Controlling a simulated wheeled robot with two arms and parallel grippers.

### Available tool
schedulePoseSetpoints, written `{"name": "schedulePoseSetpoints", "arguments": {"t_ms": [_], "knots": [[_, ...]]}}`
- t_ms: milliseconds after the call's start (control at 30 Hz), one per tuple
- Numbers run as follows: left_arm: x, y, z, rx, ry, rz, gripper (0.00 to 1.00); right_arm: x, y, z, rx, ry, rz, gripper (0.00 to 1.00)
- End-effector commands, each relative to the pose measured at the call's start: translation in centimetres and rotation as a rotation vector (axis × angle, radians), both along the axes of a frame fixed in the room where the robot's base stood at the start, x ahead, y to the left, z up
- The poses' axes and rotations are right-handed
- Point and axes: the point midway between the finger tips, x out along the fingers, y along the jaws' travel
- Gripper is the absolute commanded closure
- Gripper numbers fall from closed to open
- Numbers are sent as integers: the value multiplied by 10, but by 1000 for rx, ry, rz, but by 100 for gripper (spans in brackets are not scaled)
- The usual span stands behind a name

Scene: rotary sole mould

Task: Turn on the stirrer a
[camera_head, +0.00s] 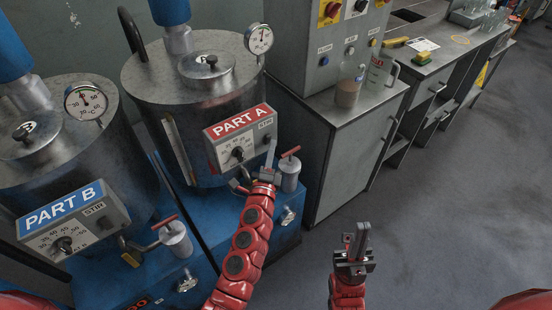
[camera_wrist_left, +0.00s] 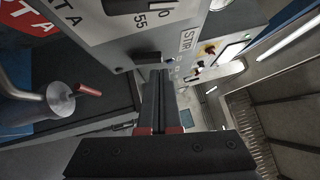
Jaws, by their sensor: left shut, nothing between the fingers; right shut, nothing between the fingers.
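The grey Part A control box (camera_head: 240,138) is on the front of the right steel tank (camera_head: 195,85). It has a red PART A label, a temperature dial (camera_head: 237,154) and a STIR label (camera_head: 265,124). In the left wrist view the STIR label (camera_wrist_left: 187,40) is on the panel, and a dark switch (camera_wrist_left: 147,58) lies near its edge. My left gripper (camera_head: 271,150) is shut and empty just below the STIR corner. Its fingertips (camera_wrist_left: 159,75) look close to the switch; I cannot tell whether they touch. My right gripper (camera_head: 358,237) is shut and empty over the floor.
The Part B control box (camera_head: 72,222) is on the left tank. A valve with a red handle (camera_head: 290,165) stands right beside my left gripper. A grey cabinet (camera_head: 345,140) with a cup (camera_head: 347,94) and a jug (camera_head: 380,74) is to the right. The floor at right is clear.

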Motion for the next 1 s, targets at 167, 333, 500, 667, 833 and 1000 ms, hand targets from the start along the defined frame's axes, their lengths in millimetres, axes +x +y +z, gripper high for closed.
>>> {"name": "schedulePoseSetpoints", "arguments": {"t_ms": [167,333,500,667,833,1000], "knots": [[6,5,2,1,0,0,100,0,0,2,0,0,0,100],[6,5,1,1,0,0,100,0,0,2,0,0,0,100],[6,5,3,-1,2,-1,100,0,0,5,0,0,0,100],[10,7,14,-30,43,-2,100,0,0,31,0,0,0,100],[12,9,6,-53,74,-2,100,0,0,34,0,0,0,100],[12,9,6,-53,73,-2,100,0,0,35,0,0,0,100]]}}
